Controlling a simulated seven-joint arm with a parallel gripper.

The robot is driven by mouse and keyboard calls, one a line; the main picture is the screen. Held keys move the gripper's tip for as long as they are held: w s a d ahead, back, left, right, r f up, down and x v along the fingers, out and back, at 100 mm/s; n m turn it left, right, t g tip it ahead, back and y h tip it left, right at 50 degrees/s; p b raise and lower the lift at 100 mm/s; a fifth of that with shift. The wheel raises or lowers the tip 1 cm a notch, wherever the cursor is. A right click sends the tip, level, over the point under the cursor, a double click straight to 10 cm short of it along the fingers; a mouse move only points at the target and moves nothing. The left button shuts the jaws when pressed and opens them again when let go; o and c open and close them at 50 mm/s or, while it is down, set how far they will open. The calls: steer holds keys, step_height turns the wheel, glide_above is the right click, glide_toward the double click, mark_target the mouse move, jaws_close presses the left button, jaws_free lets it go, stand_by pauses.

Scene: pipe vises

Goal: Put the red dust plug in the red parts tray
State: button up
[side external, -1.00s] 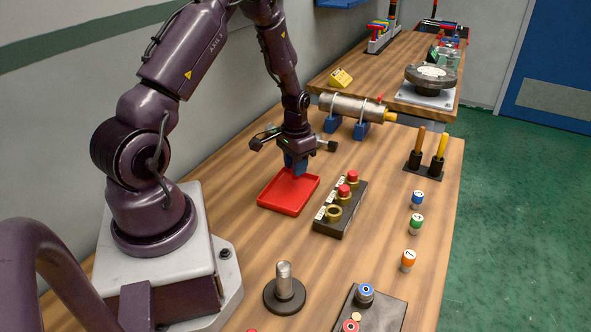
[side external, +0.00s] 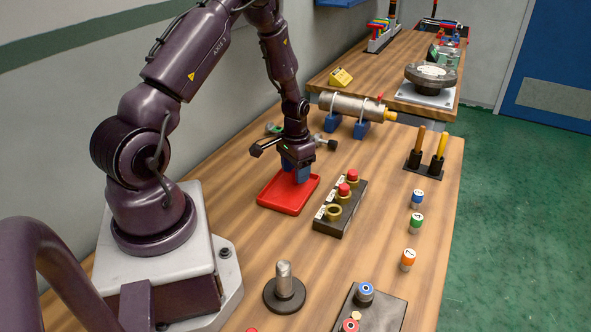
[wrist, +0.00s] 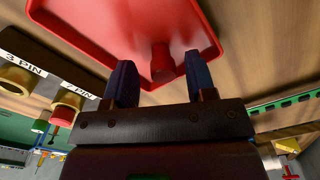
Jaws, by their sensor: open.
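The red parts tray (side external: 270,201) lies on the bench, and its floor and rim fill the top of the wrist view (wrist: 110,28). The red dust plug (wrist: 162,62) shows there as a short red cylinder on the tray floor, between and just beyond my fingertips. My gripper (side external: 297,178) is low over the far part of the tray, pointing down. Its blue fingers (wrist: 159,68) are apart, with a gap on each side of the plug. In the side view the fingers and tray rim hide the plug.
Right of the tray stands a dark connector block (side external: 350,212) with brass sockets, two of them red-capped and the nearest uncapped. A pipe in blue vises (side external: 348,106) lies behind. A metal post (side external: 284,282) stands in front.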

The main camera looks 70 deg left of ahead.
steer(key=w+d+r+t, duration=0.1)
steer(key=d+r, duration=0.2)
steer(key=r, duration=0.7)
steer(key=d+r, duration=0.3)
steer(key=r, duration=0.7)
steer(key=s+d+r+m+t, duration=0.1)
steer(key=s+d+r+t, duration=0.1)
steer(key=s+d+r, duration=0.4)
steer(key=s+d+r+m+t, duration=0.2)
steer(key=s+d+r, duration=0.4)
steer(key=d, duration=0.5)
steer(key=shift+d+r+t, duration=0.15)
steer(key=shift+t, duration=0.15)
